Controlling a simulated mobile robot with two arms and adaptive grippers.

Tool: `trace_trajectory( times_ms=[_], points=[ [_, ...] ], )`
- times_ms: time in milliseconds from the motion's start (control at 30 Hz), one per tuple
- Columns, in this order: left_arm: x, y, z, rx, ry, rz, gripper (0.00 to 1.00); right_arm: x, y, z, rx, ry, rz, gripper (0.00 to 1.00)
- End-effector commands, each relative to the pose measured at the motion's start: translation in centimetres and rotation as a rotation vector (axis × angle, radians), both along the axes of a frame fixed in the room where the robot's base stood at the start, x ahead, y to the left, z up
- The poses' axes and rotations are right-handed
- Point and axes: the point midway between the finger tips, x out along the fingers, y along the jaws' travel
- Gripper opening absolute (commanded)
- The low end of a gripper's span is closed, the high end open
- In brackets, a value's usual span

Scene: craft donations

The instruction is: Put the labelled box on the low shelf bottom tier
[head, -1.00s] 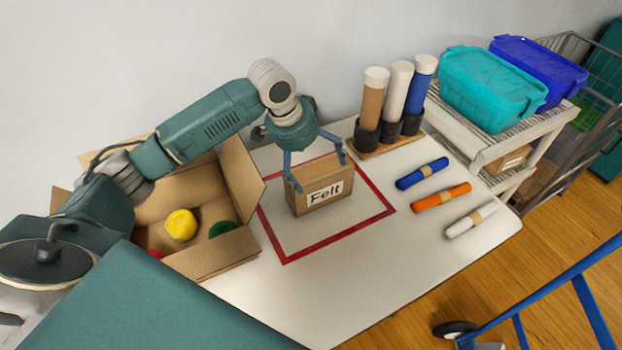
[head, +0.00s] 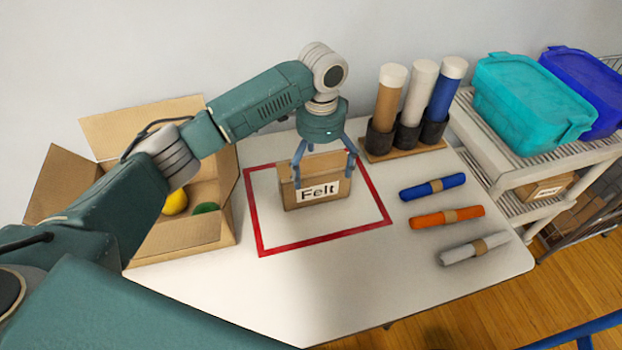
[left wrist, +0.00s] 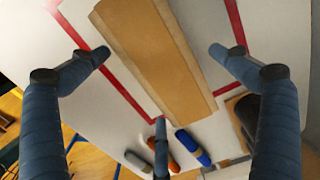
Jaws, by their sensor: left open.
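A brown box with a white "Felt" label (head: 318,190) stands on the white table inside a red taped square. My left gripper (head: 324,172) is over it, open, its fingers at either side of the box top. In the left wrist view the box top (left wrist: 152,45) lies between the open, spread fingers (left wrist: 160,55), with gaps showing. The low white shelf (head: 518,170) stands at the right. Its lower tier (head: 530,212) is partly visible, with another small labelled box (head: 546,189) seen below the top. My right gripper is not in view.
An open carton (head: 190,238) with coloured balls is left of the square. Tubes in a holder (head: 405,140) stand behind right; felt rolls (head: 447,216) lie on the right. Teal (head: 530,100) and blue (head: 590,90) bins fill the shelf top. A blue trolley bar (head: 585,332) shows lower right.

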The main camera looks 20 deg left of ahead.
Motion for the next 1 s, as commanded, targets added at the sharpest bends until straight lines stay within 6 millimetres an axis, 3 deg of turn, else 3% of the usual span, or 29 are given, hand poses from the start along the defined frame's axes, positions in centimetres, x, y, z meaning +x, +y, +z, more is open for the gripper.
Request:
trace_trajectory(
  times_ms=[200, 600, 900, 1000],
  points=[
    [0.0, 0.1, -2.4, 0.0, -0.001, 0.001, 0.99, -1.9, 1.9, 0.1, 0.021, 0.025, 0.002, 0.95],
    [-0.6, 0.7, -7.2, -0.002, -0.001, 0.001, 0.99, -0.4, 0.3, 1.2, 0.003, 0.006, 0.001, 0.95],
    [-0.6, 0.7, -7.8, -0.001, -0.002, 0.0, 0.99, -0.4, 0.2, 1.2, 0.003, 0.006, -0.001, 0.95],
    [-0.6, 0.7, -7.7, -0.001, -0.002, 0.0, 0.79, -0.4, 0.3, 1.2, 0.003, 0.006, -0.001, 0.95]
  ],
)
